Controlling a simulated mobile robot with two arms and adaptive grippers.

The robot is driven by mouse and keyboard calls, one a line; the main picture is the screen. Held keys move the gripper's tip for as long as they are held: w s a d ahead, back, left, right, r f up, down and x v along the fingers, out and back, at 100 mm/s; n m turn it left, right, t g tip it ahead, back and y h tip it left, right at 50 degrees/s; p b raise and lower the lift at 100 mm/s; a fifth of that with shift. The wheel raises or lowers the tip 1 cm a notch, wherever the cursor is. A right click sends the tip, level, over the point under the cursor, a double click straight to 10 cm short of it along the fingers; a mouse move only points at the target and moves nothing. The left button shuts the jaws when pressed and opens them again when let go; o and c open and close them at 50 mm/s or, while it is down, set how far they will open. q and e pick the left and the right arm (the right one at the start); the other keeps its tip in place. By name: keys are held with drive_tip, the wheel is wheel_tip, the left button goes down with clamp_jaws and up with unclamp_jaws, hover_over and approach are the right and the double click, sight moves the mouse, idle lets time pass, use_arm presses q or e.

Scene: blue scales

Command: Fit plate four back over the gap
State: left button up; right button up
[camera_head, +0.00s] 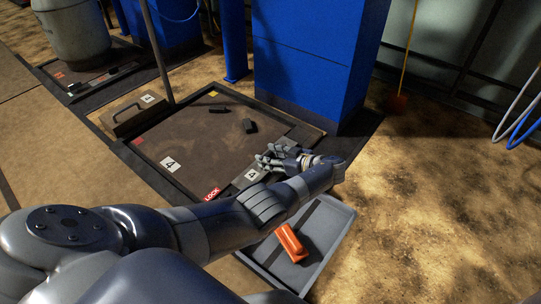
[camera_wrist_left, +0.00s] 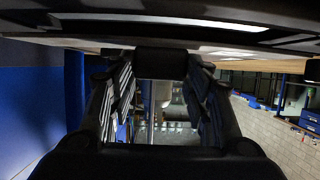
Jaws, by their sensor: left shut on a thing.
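Plate four (camera_head: 252,174) is a dark narrow strip with a white "4" label, along the right edge of the weighing platform (camera_head: 190,148). My left gripper (camera_head: 272,160) is at this plate and shut on it; the fingers and arm hide part of it. In the left wrist view, the gripper (camera_wrist_left: 160,100) shows its two fingers, with a dark bar (camera_wrist_left: 160,63) across between their far ends. Whether the plate lies flush or is raised, I cannot tell. The gap is not clearly visible. My right gripper is not in view.
A handled cover (camera_head: 130,117), also labelled "4", lies at the platform's left corner. Small black pieces (camera_head: 249,126) lie on the platform. A grey tray (camera_head: 318,240) with an orange object (camera_head: 291,243) is at the front. A blue column (camera_head: 312,60) stands close behind.

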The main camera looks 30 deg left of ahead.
use_arm(q)
drive_tip(key=shift+f, duration=0.15)
drive_tip(key=o, duration=1.2)
